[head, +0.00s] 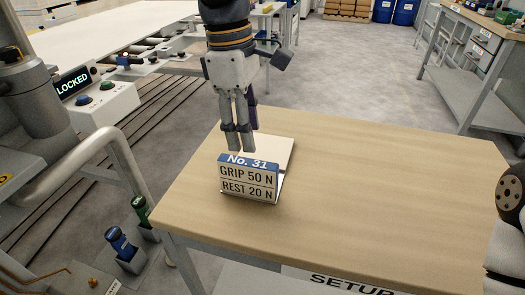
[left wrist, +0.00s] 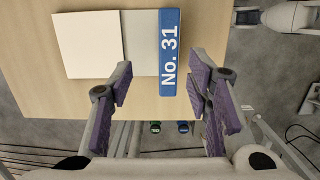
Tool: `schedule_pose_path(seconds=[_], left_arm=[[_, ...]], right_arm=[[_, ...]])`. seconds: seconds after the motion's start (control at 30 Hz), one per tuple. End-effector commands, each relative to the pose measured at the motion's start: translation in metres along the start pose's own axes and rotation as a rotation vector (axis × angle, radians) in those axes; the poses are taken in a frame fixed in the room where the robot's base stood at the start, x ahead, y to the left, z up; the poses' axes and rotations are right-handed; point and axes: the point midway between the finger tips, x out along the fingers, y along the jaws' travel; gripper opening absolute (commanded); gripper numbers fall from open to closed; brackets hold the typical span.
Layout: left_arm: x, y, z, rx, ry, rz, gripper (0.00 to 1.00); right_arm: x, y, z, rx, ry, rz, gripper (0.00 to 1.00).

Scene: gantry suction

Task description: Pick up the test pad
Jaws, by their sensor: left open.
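The test pad appears to be the cream square slab (head: 278,146) behind a small sign (head: 249,180) reading No. 31, GRIP 50 N, REST 20 N. In the left wrist view the cream slab (left wrist: 88,45) lies left of a grey strip (left wrist: 143,40) and the sign's blue top edge (left wrist: 170,50). My left gripper (head: 239,146) points down above the slab and sign, partly covering the slab. In the left wrist view its purple-padded fingers (left wrist: 161,85) are apart with nothing between them. My right gripper is not in view.
The wooden table (head: 390,190) is mostly bare to the right. A control box (head: 95,100) showing LOCKED and a grey bent pipe (head: 85,155) stand left of it. Blue (head: 120,243) and green (head: 142,210) cylinders stand low beside the table. A grey workbench (head: 470,65) is farther back.

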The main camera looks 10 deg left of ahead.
Motion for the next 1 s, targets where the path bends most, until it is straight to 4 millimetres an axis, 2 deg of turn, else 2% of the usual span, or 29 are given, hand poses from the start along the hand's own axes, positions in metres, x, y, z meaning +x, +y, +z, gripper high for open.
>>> schedule_pose_path(seconds=[0.2,0.37,0.6,0.7,0.87,0.9,1.0], left_arm=[[0.050,-0.002,-0.001,0.000,-0.001,-0.011,0.45],[0.070,-0.002,-0.002,0.001,-0.001,-0.007,0.45],[0.114,-0.004,-0.008,0.002,0.000,-0.007,0.45],[0.120,-0.004,-0.007,0.001,-0.001,-0.004,0.45],[0.119,-0.004,-0.007,0.001,0.000,-0.001,0.45],[0.119,-0.004,-0.007,0.001,0.000,-0.001,0.43],[0.119,-0.004,-0.007,0.001,0.000,-0.001,0.20]], right_arm=[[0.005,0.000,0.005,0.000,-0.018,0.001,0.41],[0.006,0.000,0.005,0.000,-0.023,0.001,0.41],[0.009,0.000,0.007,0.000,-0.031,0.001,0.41],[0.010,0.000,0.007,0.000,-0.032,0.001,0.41],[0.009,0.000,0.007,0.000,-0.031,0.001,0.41],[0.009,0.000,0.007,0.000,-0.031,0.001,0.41],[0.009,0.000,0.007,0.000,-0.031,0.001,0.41]])
